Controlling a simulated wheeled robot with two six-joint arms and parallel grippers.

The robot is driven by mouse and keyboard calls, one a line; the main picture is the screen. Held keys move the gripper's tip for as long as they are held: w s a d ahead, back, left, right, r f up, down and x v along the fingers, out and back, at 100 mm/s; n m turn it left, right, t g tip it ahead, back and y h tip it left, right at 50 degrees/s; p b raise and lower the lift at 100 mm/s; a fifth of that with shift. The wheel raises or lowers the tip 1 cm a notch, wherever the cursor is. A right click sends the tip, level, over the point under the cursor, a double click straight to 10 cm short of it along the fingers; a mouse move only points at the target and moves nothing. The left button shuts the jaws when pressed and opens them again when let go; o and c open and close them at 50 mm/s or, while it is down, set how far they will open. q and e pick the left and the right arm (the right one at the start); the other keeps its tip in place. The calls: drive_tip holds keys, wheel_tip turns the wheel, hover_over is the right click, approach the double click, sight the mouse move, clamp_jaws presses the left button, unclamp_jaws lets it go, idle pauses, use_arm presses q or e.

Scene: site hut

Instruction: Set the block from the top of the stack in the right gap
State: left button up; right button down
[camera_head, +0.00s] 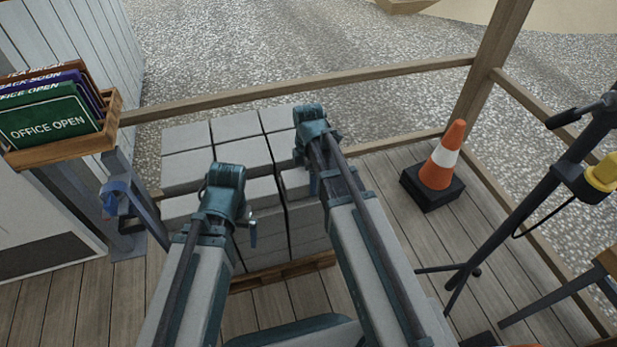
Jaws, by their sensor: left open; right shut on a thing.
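Light grey blocks (236,126) stand stacked close together on a wooden pallet (285,272). The back part stands higher than the front part. My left gripper (250,232) hangs over the front left of the stack, open and empty. My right gripper (312,128) is over the right side of the stack, shut on a block. Its fingers are hidden behind the arm. A pale block (297,184) shows just left of my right forearm; I cannot tell whether it is the held one. The right gap is not clearly visible; my arms cover much of the front row.
An orange and white cone (440,158) on a black base stands right of the stack. A dark tripod stand (500,235) is further right. A wooden rack (62,130) of office signs is at the left. Wooden rails (290,90) run behind the stack.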

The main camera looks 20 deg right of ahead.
drive_tip(key=shift+f, duration=0.1)
unclamp_jaws()
wheel_tip(320, 180, up, 14)
drive_tip(key=p, duration=1.3)
drive_tip(key=shift+p, duration=0.4)
drive_tip(key=shift+f, duration=0.25)
wheel_tip(320, 180, down, 13)
drive_tip(key=b, duration=1.3)
drive_tip(key=shift+f+b, duration=0.1)
drive_tip(key=shift+b, duration=0.2)
